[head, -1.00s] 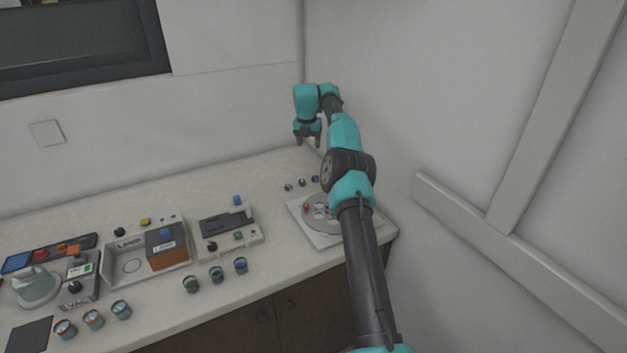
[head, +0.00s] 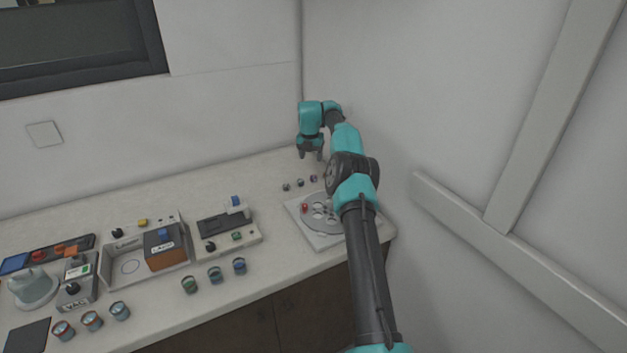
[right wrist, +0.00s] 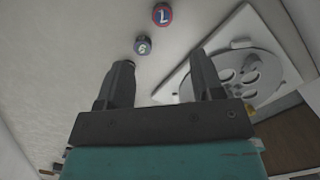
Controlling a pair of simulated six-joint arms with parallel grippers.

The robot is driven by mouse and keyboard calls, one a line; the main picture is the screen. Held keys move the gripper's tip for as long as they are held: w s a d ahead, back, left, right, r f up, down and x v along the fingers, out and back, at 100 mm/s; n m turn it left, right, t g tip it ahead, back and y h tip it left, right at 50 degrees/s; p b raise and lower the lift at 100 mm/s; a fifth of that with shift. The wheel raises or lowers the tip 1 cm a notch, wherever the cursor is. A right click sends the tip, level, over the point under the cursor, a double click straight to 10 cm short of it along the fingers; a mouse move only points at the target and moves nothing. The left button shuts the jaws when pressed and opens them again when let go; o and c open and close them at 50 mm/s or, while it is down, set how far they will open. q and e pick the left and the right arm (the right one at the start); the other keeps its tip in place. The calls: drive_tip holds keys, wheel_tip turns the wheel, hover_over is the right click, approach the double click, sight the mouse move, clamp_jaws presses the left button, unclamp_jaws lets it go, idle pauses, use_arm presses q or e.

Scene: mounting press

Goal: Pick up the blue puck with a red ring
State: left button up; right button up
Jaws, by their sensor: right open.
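The blue puck with a red ring shows at the top of the right wrist view (right wrist: 162,14), with a white mark on its top. In the head view it appears to be the rightmost small puck (head: 314,178) in a short row, though its colours are hard to tell at that size. My right gripper (head: 310,156) is open and empty, pointing down above the counter behind the row. In the right wrist view its two spread fingers (right wrist: 160,85) stand apart from the puck. My left gripper is not in view.
Another puck marked 6 (right wrist: 143,46) lies close beside the ringed one. A white plate with a round holed disc (head: 290,206) is in front of the row. Cups (head: 215,274) and devices stand left on the counter. Walls rise behind and to the right.

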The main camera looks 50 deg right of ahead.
hover_over(313, 176)
drive_tip(key=a, duration=0.1)
drive_tip(key=f, duration=0.5)
drive_tip(key=shift+s+a+f, duration=0.15)
drive_tip(key=shift+s+f, duration=0.1)
drive_tip(key=shift+f, duration=0.1)
drive_tip(key=shift+d+f, duration=0.2)
drive_tip(key=shift+f, duration=0.6)
drive_tip(key=shift+d+f, duration=0.15)
drive_tip(key=shift+f, duration=0.7)
drive_tip(key=shift+d+f, duration=0.2)
drive_tip(key=shift+f, duration=0.6)
drive_tip(key=shift+c, duration=0.2)
drive_tip(key=c, duration=0.9)
drive_tip(key=shift+c, duration=0.2)
